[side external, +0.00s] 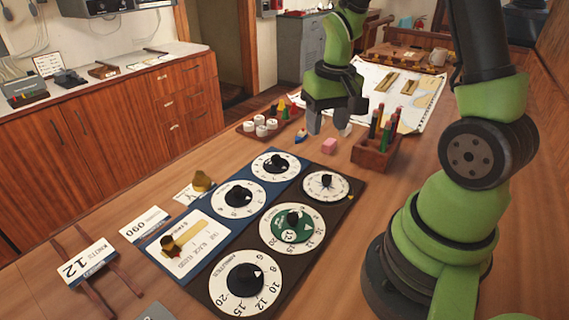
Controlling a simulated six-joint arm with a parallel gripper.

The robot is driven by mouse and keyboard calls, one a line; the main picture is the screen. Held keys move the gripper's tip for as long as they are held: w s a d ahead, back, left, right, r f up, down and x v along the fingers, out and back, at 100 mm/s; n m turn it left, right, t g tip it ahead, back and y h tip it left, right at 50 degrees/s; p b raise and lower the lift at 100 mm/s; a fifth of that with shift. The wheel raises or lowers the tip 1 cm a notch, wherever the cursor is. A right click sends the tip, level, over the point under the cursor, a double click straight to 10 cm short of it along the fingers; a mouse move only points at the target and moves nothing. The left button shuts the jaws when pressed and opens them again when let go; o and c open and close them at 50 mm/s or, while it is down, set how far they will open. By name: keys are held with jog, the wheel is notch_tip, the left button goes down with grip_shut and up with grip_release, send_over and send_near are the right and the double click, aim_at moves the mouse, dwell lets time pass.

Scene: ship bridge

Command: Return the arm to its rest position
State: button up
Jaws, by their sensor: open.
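My gripper (330,126) hangs pointing down over the wooden table, right of the centre of the side external view. Its two grey fingers are apart, with nothing visible between them. The fingertips are low, near a pink block (329,146) and a small blue-and-tan piece (301,136). I cannot tell how far above the table they are. My green arm rises from its base at the right, and its upper part runs out of the top of the view.
A dark panel with several dials (238,281) lies in front of the gripper. A wooden pen holder (375,156) stands close to its right. A tray with white pots (250,127) is to the left, and a chart (424,103) lies behind.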

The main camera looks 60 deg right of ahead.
jog(key=s+a+r+n+t+y, duration=0.1)
jog(key=s+a+r+t, duration=0.2)
jog(key=s+a+r, duration=0.2)
jog(key=s+a+r+n+t+y, duration=0.1)
jog(key=s+a+r+t, duration=0.2)
jog(key=a+r, duration=0.6)
jog(key=shift+s+r+n, duration=0.3)
jog(key=shift+s+r, duration=0.25)
jog(key=shift+s, duration=0.3)
